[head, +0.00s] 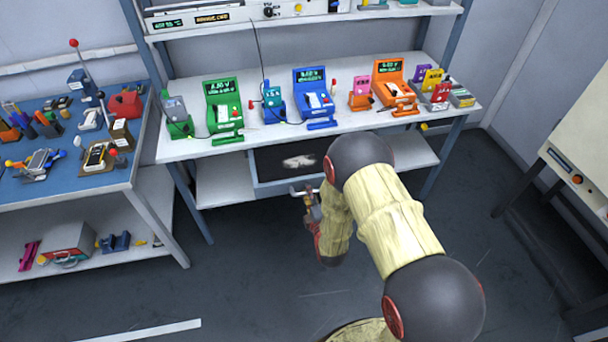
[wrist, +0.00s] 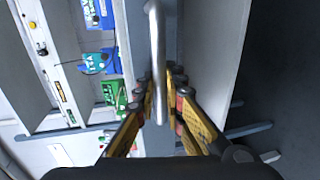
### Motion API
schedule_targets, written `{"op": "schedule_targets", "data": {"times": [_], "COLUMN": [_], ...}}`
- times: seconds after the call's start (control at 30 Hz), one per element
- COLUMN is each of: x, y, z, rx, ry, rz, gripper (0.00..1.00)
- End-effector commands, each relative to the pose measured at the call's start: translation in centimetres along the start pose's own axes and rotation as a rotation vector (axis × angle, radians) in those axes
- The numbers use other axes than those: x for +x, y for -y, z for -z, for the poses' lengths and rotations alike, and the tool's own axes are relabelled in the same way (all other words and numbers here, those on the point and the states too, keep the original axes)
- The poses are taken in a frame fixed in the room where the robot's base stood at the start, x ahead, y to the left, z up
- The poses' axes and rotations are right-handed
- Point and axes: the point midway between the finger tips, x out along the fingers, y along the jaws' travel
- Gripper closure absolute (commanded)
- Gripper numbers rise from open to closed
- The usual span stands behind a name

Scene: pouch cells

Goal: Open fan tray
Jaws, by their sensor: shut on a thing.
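The tray (head: 262,186) is a grey-fronted drawer under the middle of the white workbench. It stands out from under the benchtop, and its dark inside shows, with a pale patch (head: 299,161) in it. A metal bar handle (wrist: 157,50) is on its front; in the head view the handle (head: 300,191) is partly covered by my gripper. My gripper (wrist: 160,98) has its yellow-and-black fingers on both sides of the bar, shut on it. In the head view my gripper (head: 312,205) is at the tray's front, and my arm hides the tray's right part.
The workbench (head: 200,150) carries several coloured devices, such as a green tester (head: 223,108) and an orange one (head: 393,85). A blue-topped table (head: 60,170) with tools stands left. A beige cabinet (head: 580,150) stands right. The floor in front is mostly clear.

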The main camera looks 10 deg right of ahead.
Motion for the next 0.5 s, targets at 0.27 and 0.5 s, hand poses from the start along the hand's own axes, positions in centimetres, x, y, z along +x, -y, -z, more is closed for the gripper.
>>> {"op": "schedule_targets", "data": {"times": [0.27,0.5], "x": [-4.0,-4.7], "y": [0.9,1.1], "z": [0.0,0.0], "rx": [0.0,0.0], "ry": [0.0,0.0], "rz": [0.004,0.003], "gripper": [1.0,1.0]}}
